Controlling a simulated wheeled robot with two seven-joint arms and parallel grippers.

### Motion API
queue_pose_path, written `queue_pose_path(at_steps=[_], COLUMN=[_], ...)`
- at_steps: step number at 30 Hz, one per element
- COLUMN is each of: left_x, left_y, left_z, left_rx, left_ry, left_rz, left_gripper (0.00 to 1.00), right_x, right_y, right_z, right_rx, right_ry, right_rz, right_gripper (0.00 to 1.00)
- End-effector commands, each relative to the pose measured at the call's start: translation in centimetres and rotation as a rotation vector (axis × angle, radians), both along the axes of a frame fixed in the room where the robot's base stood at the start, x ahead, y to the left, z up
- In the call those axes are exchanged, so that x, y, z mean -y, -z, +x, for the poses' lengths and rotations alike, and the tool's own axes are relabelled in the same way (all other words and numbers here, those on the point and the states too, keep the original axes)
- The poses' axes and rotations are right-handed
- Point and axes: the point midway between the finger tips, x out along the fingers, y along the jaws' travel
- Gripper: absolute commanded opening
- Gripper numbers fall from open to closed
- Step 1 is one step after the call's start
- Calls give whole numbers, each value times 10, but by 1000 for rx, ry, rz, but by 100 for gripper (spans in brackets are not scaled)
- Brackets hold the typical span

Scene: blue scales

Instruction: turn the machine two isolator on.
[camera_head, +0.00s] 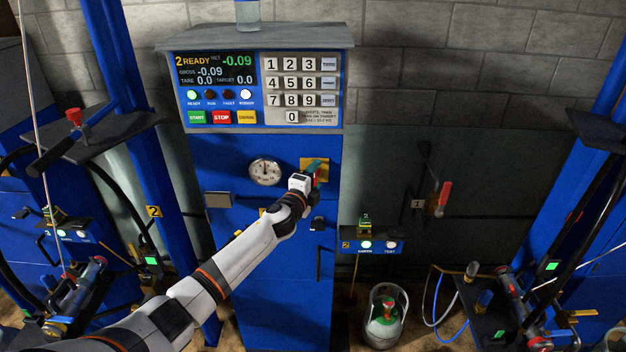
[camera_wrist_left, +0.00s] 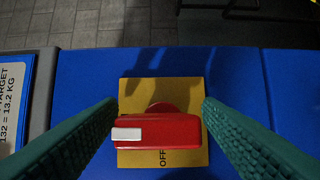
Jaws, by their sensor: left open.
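The machine two isolator has a red handle (camera_wrist_left: 165,132) with a white marking at one end, on a yellow plate (camera_wrist_left: 188,92) lettered OFF. In the head view the yellow plate (camera_head: 323,164) is on the blue front of the machine numbered 2, below the keypad. My left gripper (camera_head: 314,168) is in front of the plate and partly hides the handle. In the left wrist view, the open green fingers of my left gripper (camera_wrist_left: 160,108) lie either side of the handle. I cannot tell whether they touch it. My right gripper is not in view.
The control panel (camera_head: 218,93) reads READY above the isolator. A round dial (camera_head: 265,172) is to its left. A red-handled valve (camera_head: 443,195) is on the wall at right. A gas cylinder (camera_head: 386,318) stands on the floor. Blue columns stand at both sides.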

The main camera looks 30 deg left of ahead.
Motion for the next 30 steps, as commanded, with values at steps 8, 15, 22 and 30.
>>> queue_pose_path(at_steps=[8, 15, 22, 30], left_x=[0, 4, 6, 7], left_y=[1, 3, 2, 0], left_z=[-21, -66, -103, -119], left_rx=[0, -2, -1, -1], left_ry=[0, 3, 1, 1], left_rz=[3, 3, 2, 0], left_gripper=[60, 60, 60, 60], right_x=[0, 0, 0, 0], right_y=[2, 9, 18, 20], right_z=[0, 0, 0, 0], right_rx=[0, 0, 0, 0], right_ry=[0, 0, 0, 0], right_rz=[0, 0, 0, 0], right_gripper=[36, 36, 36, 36])
